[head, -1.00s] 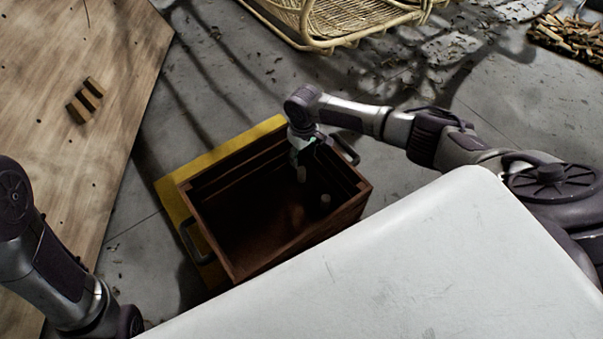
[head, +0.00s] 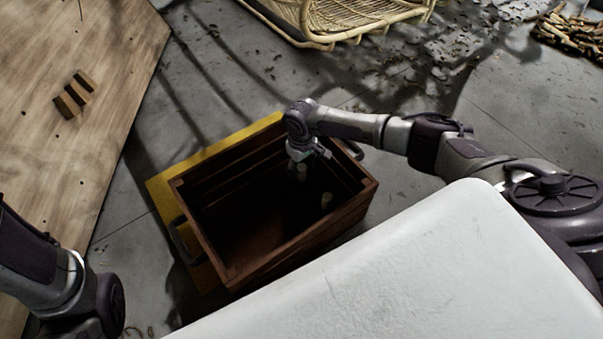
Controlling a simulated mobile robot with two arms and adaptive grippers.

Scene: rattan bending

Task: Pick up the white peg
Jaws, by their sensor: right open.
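My right gripper (head: 306,157) hangs over the crate's far right part, pointing down, open. Whether its fingers touch the nearer peg cannot be told. My left arm shows at the lower left, but its gripper is not in view.
The crate has dark side handles (head: 186,243) and stands on a yellow board (head: 165,190) on the concrete floor. A wooden panel (head: 70,150) with several small blocks (head: 72,95) is at the left. A rattan frame (head: 330,40) lies at the top.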

